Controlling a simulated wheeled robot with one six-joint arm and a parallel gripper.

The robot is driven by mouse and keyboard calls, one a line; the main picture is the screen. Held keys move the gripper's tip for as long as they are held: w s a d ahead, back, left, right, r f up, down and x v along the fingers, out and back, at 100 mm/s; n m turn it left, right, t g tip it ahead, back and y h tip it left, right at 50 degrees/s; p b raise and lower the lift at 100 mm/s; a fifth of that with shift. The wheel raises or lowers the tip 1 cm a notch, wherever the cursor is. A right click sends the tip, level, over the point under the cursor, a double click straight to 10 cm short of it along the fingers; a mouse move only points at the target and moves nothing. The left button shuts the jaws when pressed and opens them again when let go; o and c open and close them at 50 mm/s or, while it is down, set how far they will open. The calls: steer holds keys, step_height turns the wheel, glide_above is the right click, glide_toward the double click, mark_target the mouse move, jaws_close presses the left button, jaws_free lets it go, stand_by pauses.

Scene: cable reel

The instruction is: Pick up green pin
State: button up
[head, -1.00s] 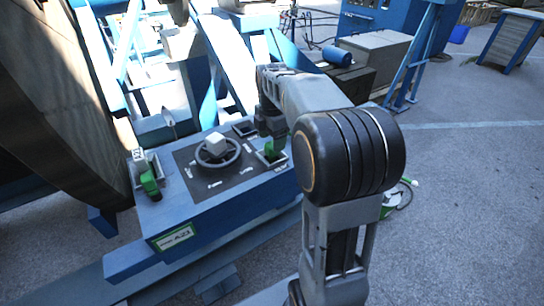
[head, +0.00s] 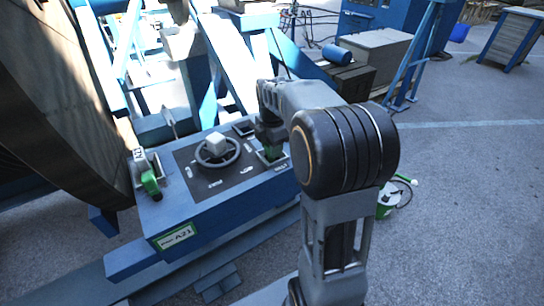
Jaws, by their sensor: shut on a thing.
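A green pin (head: 271,153) stands in a square holder at the right end of the blue control box (head: 225,210). My gripper (head: 270,146) points down over this pin and is shut on it. The fingers cover most of the pin, and only a little green shows below them. Another green pin (head: 150,182) sits in a holder at the left end of the box, apart from my gripper.
A handwheel (head: 218,155) with a pale block on it stands between the two holders. A large reel (head: 60,110) and blue frame beams rise at left and behind. A green-and-white container (head: 386,206) with a cable is on the floor at right. Open floor lies at right.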

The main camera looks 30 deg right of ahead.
jaws_close()
steer(key=shift+r, duration=0.2)
step_height(320, 180, up, 29)
steer(key=p, duration=1)
stand_by(1.0)
steer(key=shift+f, duration=0.15)
